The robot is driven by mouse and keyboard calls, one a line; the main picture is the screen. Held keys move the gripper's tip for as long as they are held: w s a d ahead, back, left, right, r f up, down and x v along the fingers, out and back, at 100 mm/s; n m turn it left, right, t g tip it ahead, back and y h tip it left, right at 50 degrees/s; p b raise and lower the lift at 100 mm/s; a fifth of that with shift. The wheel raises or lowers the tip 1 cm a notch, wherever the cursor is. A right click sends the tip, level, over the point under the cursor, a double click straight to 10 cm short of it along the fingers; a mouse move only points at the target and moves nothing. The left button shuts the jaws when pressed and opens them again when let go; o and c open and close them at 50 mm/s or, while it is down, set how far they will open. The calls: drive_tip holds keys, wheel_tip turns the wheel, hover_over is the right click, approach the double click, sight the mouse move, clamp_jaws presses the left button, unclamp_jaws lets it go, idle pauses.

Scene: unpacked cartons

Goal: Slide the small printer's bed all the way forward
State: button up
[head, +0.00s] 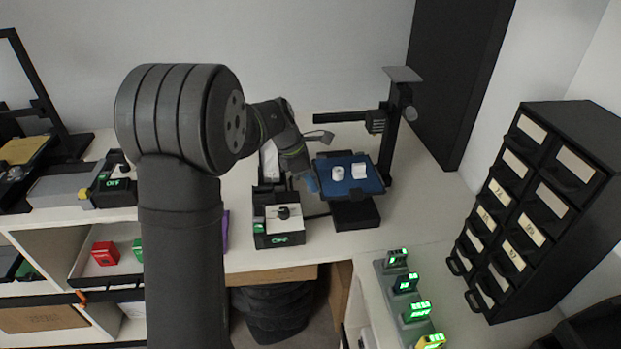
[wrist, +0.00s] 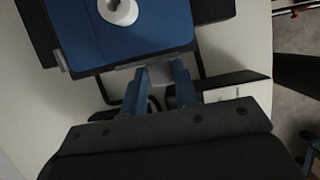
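The small printer (head: 390,125) stands on the white counter, with a dark upright post and side arm. Its blue bed (head: 335,186) carries two small white printed pieces (head: 358,171). My gripper (head: 312,182) is at the left edge of the bed in the head view. In the wrist view the blue bed (wrist: 150,38) fills the top, with one white round piece (wrist: 118,11) on it. My gripper's two blue fingers (wrist: 161,70) are apart, with their tips by a grey strip at the bed's edge. Whether they touch it I cannot tell.
A black-and-white control box (head: 280,226) with a knob and green display stands left of the printer. A larger printer with a yellowish bed (head: 24,150) is at far left. A black drawer cabinet (head: 540,205) and lit green devices (head: 406,283) are at right.

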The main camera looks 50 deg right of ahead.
clamp_jaws()
drive_tip(key=s+a, duration=0.4)
drive_tip(key=shift+s, duration=0.2)
drive_tip(key=shift+a, duration=0.1)
drive_tip(key=o, duration=0.7)
unclamp_jaws()
drive_tip(key=v, duration=1.7)
drive_tip(key=shift+w+r, duration=0.1)
drive_tip(key=shift+r, duration=0.1)
